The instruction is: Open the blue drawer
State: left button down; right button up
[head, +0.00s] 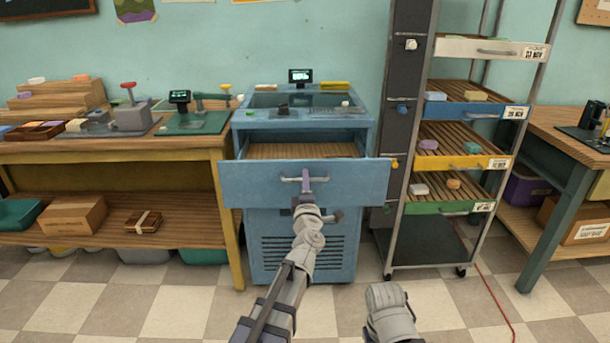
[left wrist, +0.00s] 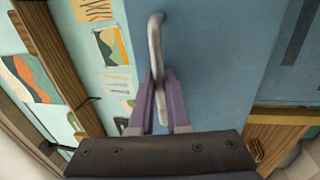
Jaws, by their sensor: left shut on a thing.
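The blue drawer (head: 250,187) sits in the upper part of a blue cabinet (head: 262,230) and is pulled out, with its wooden inside showing behind the front panel. Its metal bar handle (head: 288,179) is on the middle of the front. My left gripper (head: 305,186) is at this handle. In the left wrist view the two purple fingers of the left gripper (left wrist: 158,80) are shut around the handle (left wrist: 155,42), against the blue drawer front (left wrist: 215,60). Part of my right arm shows at the bottom of the head view, but its jaws do not show.
A wooden workbench (head: 150,152) stands close on the left. A wheeled rack (head: 463,208) with soap trays stands on the right. A screen (head: 300,76) is on the cabinet top. Checkered floor in front of the cabinet is free.

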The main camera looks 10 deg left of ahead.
pick_arm(q)
jog(key=shift+v, duration=0.8)
pick_arm(e)
jog(key=shift+s+d, duration=0.1)
jog(key=shift+s, duration=0.2)
pick_arm(q)
jog(key=shift+r, duration=0.15)
jog(key=c, duration=1.2)
grip_release()
jog(key=shift+o, duration=0.2)
jog(key=b+v, duration=0.1)
jog(key=v, duration=0.6)
jog(key=shift+s, duration=0.4)
pick_arm(e)
jog(key=shift+f, duration=0.75)
pick_arm(q)
jog(key=shift+d, duration=0.2)
